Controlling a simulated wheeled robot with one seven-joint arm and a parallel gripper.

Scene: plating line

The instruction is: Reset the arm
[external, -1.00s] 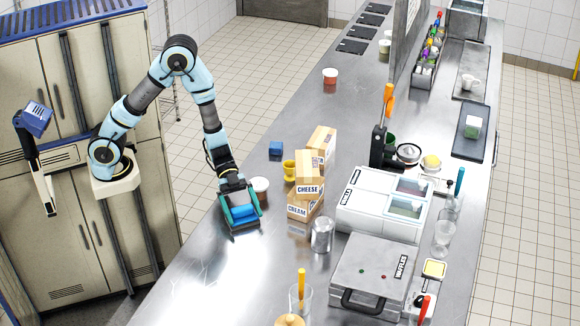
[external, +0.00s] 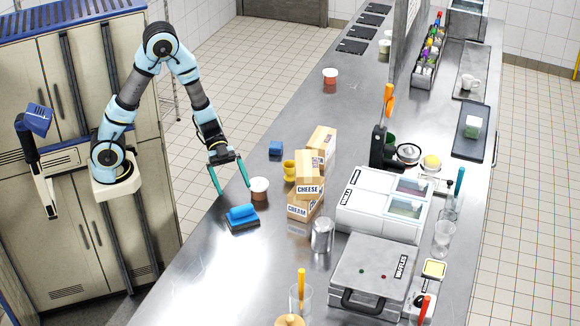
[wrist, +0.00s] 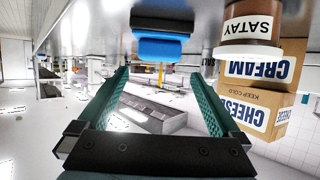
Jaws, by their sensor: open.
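My gripper (external: 231,176) is open and empty above the near-left edge of the steel counter, with its two green fingers spread apart. In the wrist view its fingers (wrist: 165,95) also stand wide with nothing between them. A blue-topped sponge or brush block (external: 242,217) lies on the counter just below and in front of the gripper, apart from it. The same block shows at the top of the wrist view (wrist: 160,48), which looks upside down.
CHEESE (external: 309,188) and CREAM (external: 300,211) boxes, a yellow cup (external: 289,171) and a metal canister (external: 322,235) stand further right. The counter's front-left stretch (external: 200,270) is clear.

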